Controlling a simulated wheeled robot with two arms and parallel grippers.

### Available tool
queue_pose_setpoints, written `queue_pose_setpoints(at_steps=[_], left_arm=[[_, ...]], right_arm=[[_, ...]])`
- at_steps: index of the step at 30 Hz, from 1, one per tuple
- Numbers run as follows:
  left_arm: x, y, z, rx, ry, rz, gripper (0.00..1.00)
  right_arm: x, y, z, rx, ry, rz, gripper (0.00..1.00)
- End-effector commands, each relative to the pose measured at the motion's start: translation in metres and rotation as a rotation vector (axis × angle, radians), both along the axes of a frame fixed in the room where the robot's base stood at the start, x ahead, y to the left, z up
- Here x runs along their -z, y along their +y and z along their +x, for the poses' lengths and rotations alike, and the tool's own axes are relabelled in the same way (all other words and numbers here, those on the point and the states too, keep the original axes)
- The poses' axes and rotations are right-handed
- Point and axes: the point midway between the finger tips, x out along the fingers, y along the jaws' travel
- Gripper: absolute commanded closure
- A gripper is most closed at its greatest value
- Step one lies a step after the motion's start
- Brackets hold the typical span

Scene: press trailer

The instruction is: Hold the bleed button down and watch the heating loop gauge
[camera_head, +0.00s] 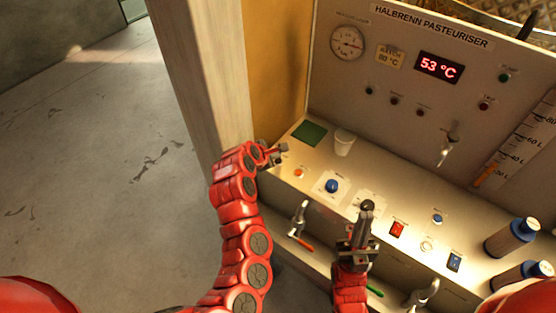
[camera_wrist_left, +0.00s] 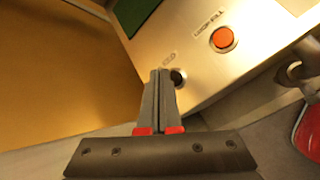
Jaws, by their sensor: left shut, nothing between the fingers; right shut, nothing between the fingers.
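A small dark round button (camera_wrist_left: 178,77), its partly covered label ending in "ED", sits on the panel near its edge in the left wrist view. My left gripper (camera_wrist_left: 158,72) is shut and empty, with its fingertips right beside the button and partly over it; I cannot tell if they touch. In the head view my left gripper (camera_head: 280,151) is at the panel's left end and hides the button. The round heating loop gauge (camera_head: 347,43) is on the upright back panel; its reading is too small to tell. My right gripper (camera_head: 366,207) is shut and empty, above the panel's front.
An orange LOOP FILL button (camera_wrist_left: 223,39) is close to the dark button. The display (camera_head: 438,67) reads 53 °C. A post (camera_head: 200,75) rises at left.

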Motion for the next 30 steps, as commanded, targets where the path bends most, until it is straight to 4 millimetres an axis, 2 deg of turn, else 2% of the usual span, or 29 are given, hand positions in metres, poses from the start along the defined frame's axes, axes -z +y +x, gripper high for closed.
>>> queue_pose_setpoints(at_steps=[23,30], left_arm=[[0.0003,0.0001,0.0000,0.000,0.000,0.000,1.00],[0.0081,0.0002,-0.0002,-0.001,0.000,0.001,1.00]], right_arm=[[0.0002,0.0000,0.0000,0.000,0.000,0.000,1.00],[0.0049,0.0000,0.0000,0.000,0.000,0.000,1.00]])
